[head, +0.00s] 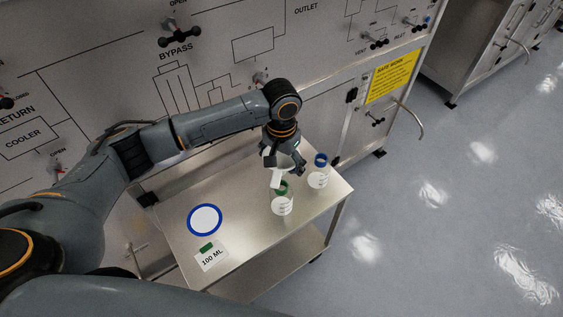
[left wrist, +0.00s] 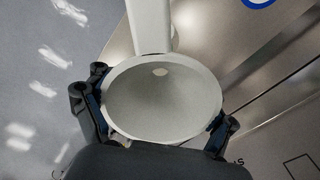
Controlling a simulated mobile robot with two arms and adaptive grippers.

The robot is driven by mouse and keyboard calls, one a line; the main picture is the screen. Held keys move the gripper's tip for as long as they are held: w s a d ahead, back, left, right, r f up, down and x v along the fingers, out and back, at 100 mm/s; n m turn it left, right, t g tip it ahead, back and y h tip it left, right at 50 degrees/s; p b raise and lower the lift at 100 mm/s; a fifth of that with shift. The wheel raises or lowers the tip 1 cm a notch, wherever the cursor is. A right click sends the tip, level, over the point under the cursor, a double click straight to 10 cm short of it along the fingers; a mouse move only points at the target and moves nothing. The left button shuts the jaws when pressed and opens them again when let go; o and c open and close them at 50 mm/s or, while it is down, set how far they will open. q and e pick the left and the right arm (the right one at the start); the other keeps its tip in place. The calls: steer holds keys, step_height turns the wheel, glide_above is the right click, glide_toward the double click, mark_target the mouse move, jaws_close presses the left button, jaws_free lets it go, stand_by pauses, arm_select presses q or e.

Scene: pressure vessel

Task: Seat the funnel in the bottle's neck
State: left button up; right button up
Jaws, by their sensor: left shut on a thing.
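My left gripper (head: 285,164) is shut on a white funnel (head: 277,178), and its fingers sit on opposite sides of the cone. In the left wrist view the funnel (left wrist: 160,100) shows its wide mouth, with a small hole inside and a flat white tab sticking out from the rim. The clear bottle with a green neck (head: 282,205) stands upright on the cart, just below the funnel. The funnel's spout is hidden, so I cannot tell whether it touches the neck. A second bottle with a blue neck (head: 319,177) stands to the right. My right gripper is not in view.
The metal cart (head: 240,215) bears a white disc with a blue rim (head: 204,219) and a card reading "100 ML" with a green bar (head: 211,256). Behind it stands a panel with valve knobs (head: 180,35). Open floor lies to the right.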

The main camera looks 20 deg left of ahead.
arm_select(q)
steer(key=shift+r+p, duration=0.15)
steer(key=shift+p, duration=0.15)
steer(key=shift+f+b, duration=1.15)
steer(key=shift+f, duration=1.9)
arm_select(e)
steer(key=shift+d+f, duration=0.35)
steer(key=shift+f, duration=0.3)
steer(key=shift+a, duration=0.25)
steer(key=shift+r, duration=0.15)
arm_select(q)
steer(key=shift+p, duration=0.55)
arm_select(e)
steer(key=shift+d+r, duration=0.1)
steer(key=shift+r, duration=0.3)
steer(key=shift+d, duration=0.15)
